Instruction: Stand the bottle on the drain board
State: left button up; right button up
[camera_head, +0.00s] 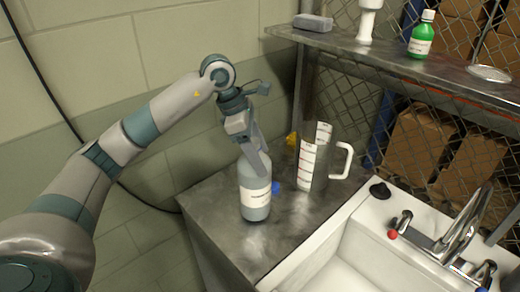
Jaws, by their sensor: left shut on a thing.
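The bottle (254,203) is grey with a white label and stands upright over the metal drain board (205,205), left of the sink. I cannot tell whether its base touches the board. My left gripper (259,160) comes down from above and is shut on the bottle's upper part, and its fingers hide the bottle's top. My right gripper is not in view.
A clear measuring jug (312,172) with red marks and a white handle stands right of the bottle. A blue object (276,187) lies between them. The white sink (345,250) and taps (455,235) are at right. A metal shelf (390,62) holds a green bottle (421,36).

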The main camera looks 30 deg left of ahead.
pick_arm(q)
jog(key=shift+f, duration=0.25)
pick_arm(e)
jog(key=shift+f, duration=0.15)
pick_arm(q)
jog(key=shift+f, duration=0.1)
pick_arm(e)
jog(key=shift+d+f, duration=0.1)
pick_arm(q)
jog(key=o, duration=2.1)
jog(key=shift+f, duration=0.1)
jog(key=shift+s, duration=0.1)
jog(key=b+v, duration=0.2)
jog(key=v, duration=0.5)
jog(key=shift+a+r, duration=0.1)
jog(key=shift+r, duration=0.15)
jog(key=shift+b+v, duration=0.5)
jog(key=shift+v, duration=1.8)
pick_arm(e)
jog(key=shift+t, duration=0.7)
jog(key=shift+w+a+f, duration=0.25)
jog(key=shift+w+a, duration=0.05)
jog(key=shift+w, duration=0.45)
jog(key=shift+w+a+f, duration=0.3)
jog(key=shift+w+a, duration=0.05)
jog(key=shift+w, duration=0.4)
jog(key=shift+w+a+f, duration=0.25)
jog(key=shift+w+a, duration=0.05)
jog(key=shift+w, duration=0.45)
